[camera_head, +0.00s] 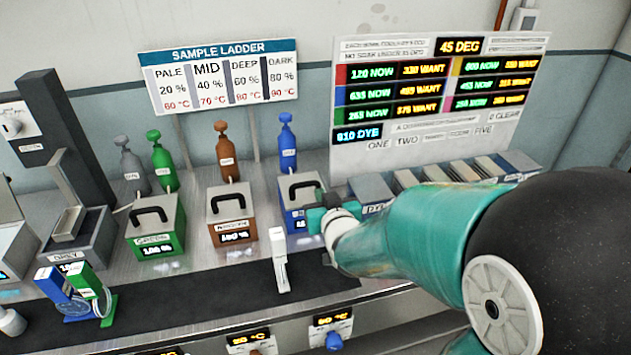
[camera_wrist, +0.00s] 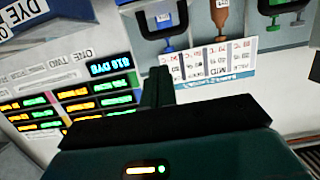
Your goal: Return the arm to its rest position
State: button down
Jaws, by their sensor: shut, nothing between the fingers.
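My arm (camera_head: 410,230) is teal with a white wrist and comes in from the right over the bench. My gripper (camera_head: 316,213) is in front of the blue module (camera_head: 294,213), overlapping its lower right in the head view; I cannot tell whether they touch. In the wrist view the fingers of my gripper (camera_wrist: 157,88) are together with nothing held. The wrist view is turned upside down and shows the sample ladder sign (camera_wrist: 205,66) and the dye board (camera_wrist: 70,95) beyond the fingers.
A green module (camera_head: 157,230) and a brown module (camera_head: 232,215) stand left of the blue one. A white upright piece (camera_head: 281,260) stands on the dark strip (camera_head: 190,297) near my gripper. A blue and green device (camera_head: 77,295) sits at the left. The strip's middle is clear.

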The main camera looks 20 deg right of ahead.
jog(key=s+r+g, duration=0.3)
jog(key=s+g, duration=0.2)
jog(key=s, duration=0.7)
jog(key=s+a+r+g, duration=0.1)
jog(key=s+r+g, duration=0.2)
jog(key=s, duration=0.8)
jog(key=shift+s+a+g, duration=0.15)
jog(key=shift+s+g, duration=0.2)
jog(key=shift+g, duration=0.55)
jog(key=shift+a, duration=0.15)
